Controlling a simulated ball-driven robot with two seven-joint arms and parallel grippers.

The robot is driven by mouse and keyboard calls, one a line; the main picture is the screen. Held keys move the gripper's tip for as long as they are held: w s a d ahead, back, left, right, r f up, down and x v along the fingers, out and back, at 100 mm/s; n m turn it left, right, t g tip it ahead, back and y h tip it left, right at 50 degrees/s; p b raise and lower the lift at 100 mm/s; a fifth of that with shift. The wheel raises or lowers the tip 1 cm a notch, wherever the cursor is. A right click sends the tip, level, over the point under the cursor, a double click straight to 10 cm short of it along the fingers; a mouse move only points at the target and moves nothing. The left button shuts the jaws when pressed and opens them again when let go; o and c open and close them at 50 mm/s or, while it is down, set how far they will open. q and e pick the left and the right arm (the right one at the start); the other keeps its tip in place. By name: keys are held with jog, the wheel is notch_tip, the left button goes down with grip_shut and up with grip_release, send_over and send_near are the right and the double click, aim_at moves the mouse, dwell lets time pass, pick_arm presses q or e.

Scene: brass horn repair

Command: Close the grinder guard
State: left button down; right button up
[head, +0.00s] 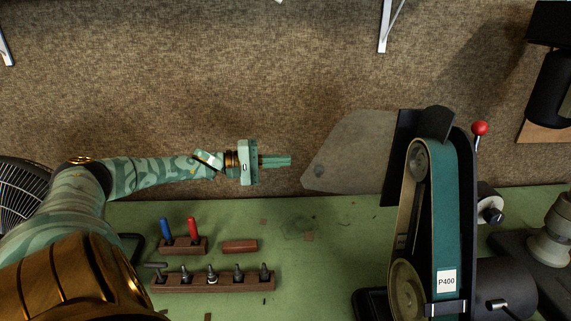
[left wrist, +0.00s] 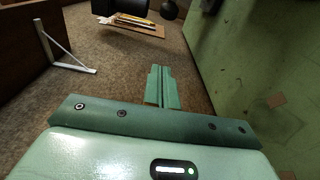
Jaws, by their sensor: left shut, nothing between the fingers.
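The belt grinder (head: 445,215) stands on the right half of the bench, with a teal belt labelled P400. A grey, see-through-looking panel, which looks like the grinder guard (head: 350,152), sticks out to the left from the black plate (head: 403,157) beside the belt. My left gripper (head: 290,160) is shut and empty. It points right, and its tips are a little left of the panel, apart from it in the picture. Its shut fingers also show in the left wrist view (left wrist: 162,88), where I cannot make out the panel. My right gripper is not in view.
The green bench (head: 330,240) holds a rack (head: 212,282) of several bits, a small block with blue and red tools (head: 182,246), and a brown bar (head: 240,246). A red-knobbed lever (head: 480,129) rises behind the grinder. The bench between rack and grinder is mostly clear.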

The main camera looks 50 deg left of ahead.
pick_arm(q)
jog(key=w+d+p, duration=0.1)
jog(key=w+d, duration=0.2)
jog(key=d, duration=0.4)
jog(key=shift+w, duration=0.25)
dwell(0.5)
